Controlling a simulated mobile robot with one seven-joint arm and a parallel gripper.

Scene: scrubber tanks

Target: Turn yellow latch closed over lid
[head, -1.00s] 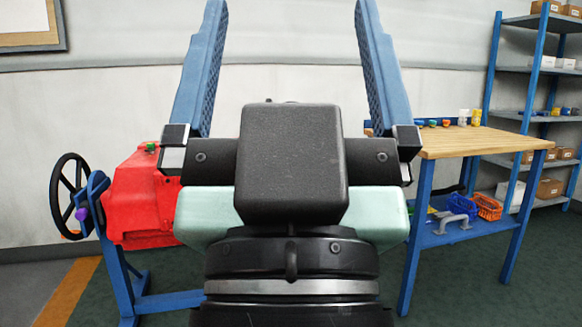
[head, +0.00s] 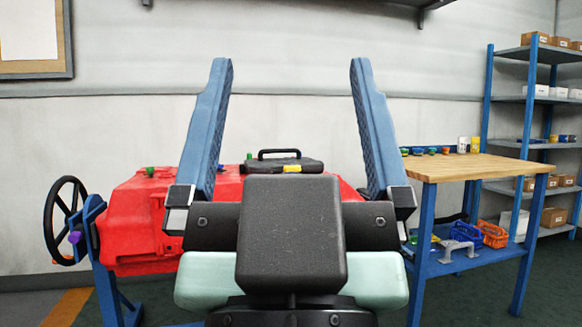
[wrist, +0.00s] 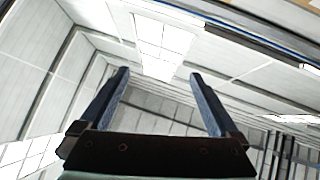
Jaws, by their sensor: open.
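A red tank (head: 135,215) stands behind my gripper in the head view, partly hidden by it. A black lid (head: 272,165) with a raised handle lies on top of the tank. A small yellow piece (head: 292,169), seemingly the latch, shows at the lid's front edge; its turn angle is too small to tell. My gripper (head: 284,75) points upward with its two blue fingers wide apart and nothing between them. It is in front of the tank, apart from the lid. The wrist view shows the open fingers (wrist: 159,75) against the ceiling and no tank.
A black handwheel (head: 65,220) on a blue stand is left of the tank. A wooden-topped workbench (head: 475,168) stands at the right, with a blue shelf unit (head: 487,130) behind it. Green knobs (head: 150,171) sit on the tank top.

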